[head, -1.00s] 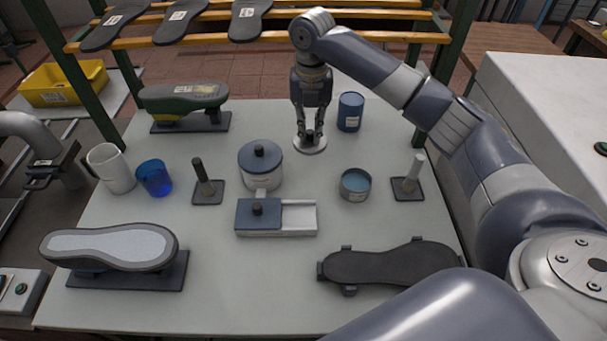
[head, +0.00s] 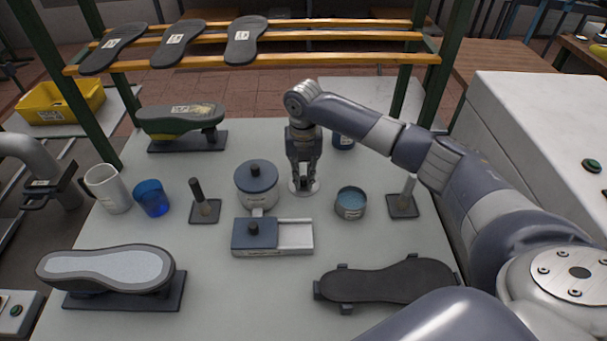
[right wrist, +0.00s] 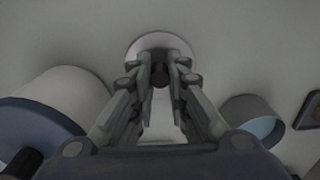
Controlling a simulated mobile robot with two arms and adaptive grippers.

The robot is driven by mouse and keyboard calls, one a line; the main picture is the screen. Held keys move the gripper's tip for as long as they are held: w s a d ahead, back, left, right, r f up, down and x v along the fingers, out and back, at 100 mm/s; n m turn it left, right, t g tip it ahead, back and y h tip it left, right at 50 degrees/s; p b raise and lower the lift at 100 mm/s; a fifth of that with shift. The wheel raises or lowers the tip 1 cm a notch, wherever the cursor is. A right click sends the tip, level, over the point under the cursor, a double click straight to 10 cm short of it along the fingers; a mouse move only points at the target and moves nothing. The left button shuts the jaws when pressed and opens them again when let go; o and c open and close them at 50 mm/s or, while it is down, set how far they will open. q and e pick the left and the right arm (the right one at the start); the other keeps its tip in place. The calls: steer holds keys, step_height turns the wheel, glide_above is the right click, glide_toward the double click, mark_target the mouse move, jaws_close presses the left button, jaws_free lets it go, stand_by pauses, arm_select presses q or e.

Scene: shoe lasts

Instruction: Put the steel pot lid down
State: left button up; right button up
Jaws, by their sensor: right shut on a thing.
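The steel pot lid (head: 303,188) is a pale round disc with a dark knob, near the middle of the table. My right gripper (head: 304,178) points straight down and is shut on the lid's knob, partly hiding the lid. The lid also shows in the right wrist view (right wrist: 158,42), with its dark knob between the fingertips (right wrist: 160,74). The lid looks level and low over the table; I cannot tell whether it touches the surface. My left gripper is not in view.
A lidded blue-and-white pot (head: 257,186) stands left of the lid, and an open round tin (head: 351,203) right. A blue canister (head: 343,140) stands behind, partly hidden by my arm. A sliding-lid box (head: 295,236) lies in front. Bare table (head: 210,275) shows between things.

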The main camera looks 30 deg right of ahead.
mark_target(303, 178)
steer(key=o, duration=0.8)
steer(key=shift+c, duration=0.2)
steer(key=shift+f, duration=0.1)
step_height(303, 178, up, 12)
steer(key=b, duration=0.2)
steer(key=shift+r, duration=0.2)
steer(key=shift+a+f, duration=0.1)
